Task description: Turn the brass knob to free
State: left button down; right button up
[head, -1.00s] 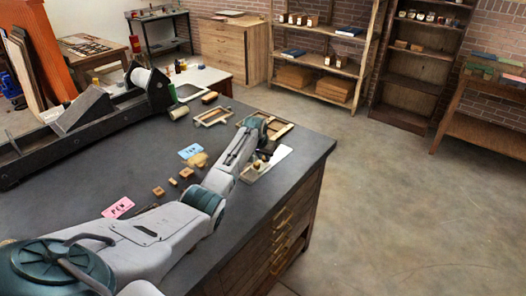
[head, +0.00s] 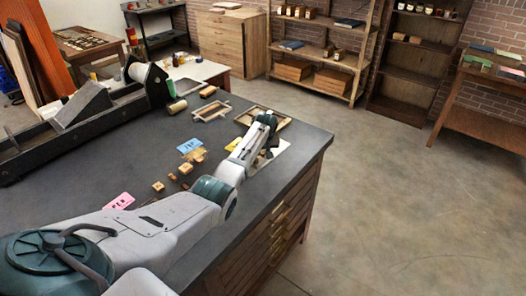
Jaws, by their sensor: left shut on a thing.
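My left arm reaches in from the lower left across the dark table top. My left gripper (head: 264,154) is down at a small board with a pale plate (head: 280,148) near the table's right edge. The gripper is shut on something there. The brass knob is hidden by the wrist and fingers, so I cannot tell which way it is turned. My right gripper is not in view.
Several small wooden blocks (head: 158,186), a pink card (head: 119,201) and a blue card (head: 189,145) lie left of the arm. Wooden frames (head: 211,111) lie behind. Floor (head: 400,210) to the right is clear.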

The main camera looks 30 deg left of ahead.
pick_arm(q)
jog(key=shift+r, duration=0.1)
jog(key=c, duration=1.4)
grip_release()
jog(key=shift+o, duration=0.6)
jog(key=shift+r, duration=0.1)
jog(key=b+v, duration=0.2)
jog(key=v, duration=0.8)
jog(key=shift+r+b, duration=0.3)
jog(key=shift+d, duration=0.1)
